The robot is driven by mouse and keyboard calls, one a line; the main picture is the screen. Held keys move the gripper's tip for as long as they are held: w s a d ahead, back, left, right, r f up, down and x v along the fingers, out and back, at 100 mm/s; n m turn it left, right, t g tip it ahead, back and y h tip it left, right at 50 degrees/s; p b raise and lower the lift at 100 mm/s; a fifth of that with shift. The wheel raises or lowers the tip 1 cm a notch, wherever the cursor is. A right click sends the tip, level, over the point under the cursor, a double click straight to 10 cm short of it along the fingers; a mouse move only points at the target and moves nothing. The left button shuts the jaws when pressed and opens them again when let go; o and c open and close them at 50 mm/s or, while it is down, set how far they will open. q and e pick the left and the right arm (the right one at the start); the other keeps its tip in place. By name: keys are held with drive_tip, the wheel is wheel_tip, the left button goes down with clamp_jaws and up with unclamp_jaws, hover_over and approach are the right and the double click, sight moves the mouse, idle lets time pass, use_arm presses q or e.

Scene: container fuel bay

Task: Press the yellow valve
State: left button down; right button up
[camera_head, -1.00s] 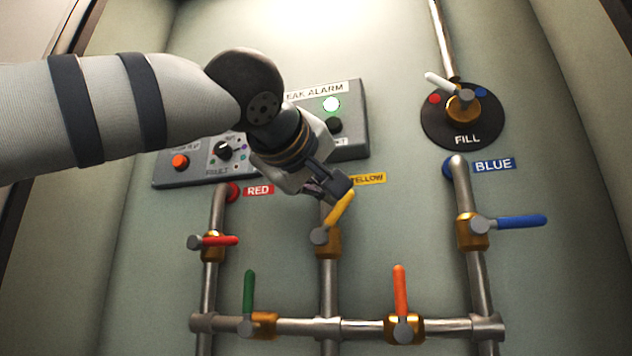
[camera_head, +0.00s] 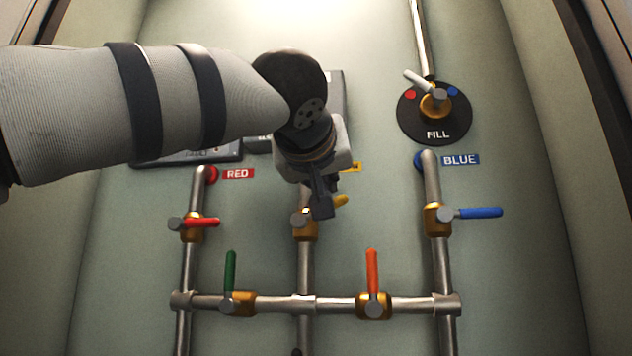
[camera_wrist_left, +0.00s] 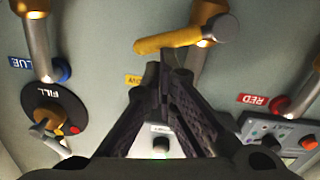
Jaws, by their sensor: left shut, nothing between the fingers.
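The yellow valve's handle (camera_head: 341,201) shows in the head view just right of my left gripper's fingertips, pointing up and to the right. Its brass body (camera_head: 304,226) sits on the middle vertical pipe, partly hidden by the gripper. My left gripper (camera_head: 321,208) is shut and empty, pointing down in front of the valve. In the left wrist view the yellow handle (camera_wrist_left: 168,41) lies across, just beyond the shut fingertips (camera_wrist_left: 166,62). I cannot tell whether they touch it. My right gripper is not in view.
A red handle (camera_head: 201,222) is to the left and a blue handle (camera_head: 480,212) to the right. Green (camera_head: 230,270) and orange (camera_head: 372,270) handles stand up on the lower pipe. The FILL dial (camera_head: 435,112) is at upper right. My left arm covers much of the alarm panel.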

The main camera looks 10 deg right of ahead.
use_arm(q)
drive_tip(key=shift+d+f+m, duration=0.3)
drive_tip(key=shift+f+m, duration=0.2)
drive_tip(key=shift+m, duration=0.15)
drive_tip(key=shift+d+f+m, duration=0.25)
drive_tip(key=shift+f+m, duration=0.2)
drive_tip(key=shift+m, duration=0.2)
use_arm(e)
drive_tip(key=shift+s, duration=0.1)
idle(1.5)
use_arm(q)
drive_tip(key=shift+w+d, duration=0.1)
drive_tip(key=shift+w, duration=0.1)
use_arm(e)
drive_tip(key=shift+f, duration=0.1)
use_arm(q)
drive_tip(key=shift+s+r, duration=0.1)
